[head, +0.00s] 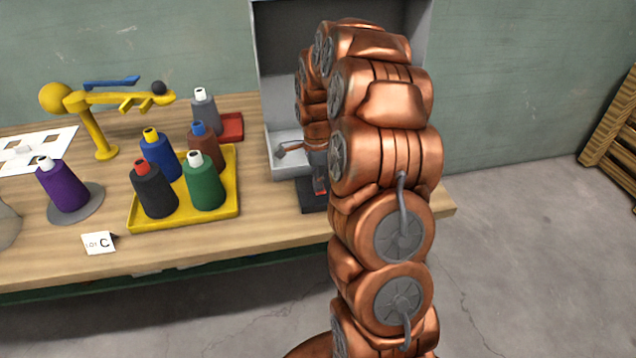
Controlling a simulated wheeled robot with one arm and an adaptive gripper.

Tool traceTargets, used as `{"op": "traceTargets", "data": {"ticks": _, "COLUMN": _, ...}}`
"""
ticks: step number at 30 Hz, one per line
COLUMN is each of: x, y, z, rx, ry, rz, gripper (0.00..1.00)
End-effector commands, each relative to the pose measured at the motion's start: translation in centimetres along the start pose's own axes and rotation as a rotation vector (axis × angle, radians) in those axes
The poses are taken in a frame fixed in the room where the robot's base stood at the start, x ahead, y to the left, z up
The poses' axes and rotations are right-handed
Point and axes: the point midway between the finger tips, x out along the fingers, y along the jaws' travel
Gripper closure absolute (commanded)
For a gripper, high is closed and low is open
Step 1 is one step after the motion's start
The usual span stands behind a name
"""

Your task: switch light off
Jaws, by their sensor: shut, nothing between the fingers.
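A tall grey open-fronted booth (277,60) stands at the right end of the wooden table. No lit lamp shows in view; the booth's upper inside is partly hidden behind my arm. At the booth's front foot sits a small dark box (312,206) with a red part (320,187), which may be a switch. My gripper (318,176) points down over this box, shut and empty. It is small and partly hidden by my copper arm, so I cannot tell whether it touches the red part.
A yellow tray (228,213) with several yarn cones stands left of the booth. A grey cone (204,112) stands by a red tray (232,127). A purple cone (62,187), a yellow stand (95,130) and a "C" card (99,243) are further left. A wooden pallet (612,135) is at right.

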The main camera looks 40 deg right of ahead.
Motion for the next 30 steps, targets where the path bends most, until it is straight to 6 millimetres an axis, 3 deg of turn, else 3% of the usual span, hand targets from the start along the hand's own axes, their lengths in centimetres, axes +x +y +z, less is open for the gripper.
{"op": "traceTargets", "data": {"ticks": 8, "x": 1.2, "y": 0.4, "z": 0.0, "rx": 0.000, "ry": -0.001, "rz": -0.097, "gripper": 1.00}}
{"op": "traceTargets", "data": {"ticks": 30, "x": 1.7, "y": 1.0, "z": 0.0, "rx": 0.003, "ry": -0.001, "rz": -0.274, "gripper": 1.00}}
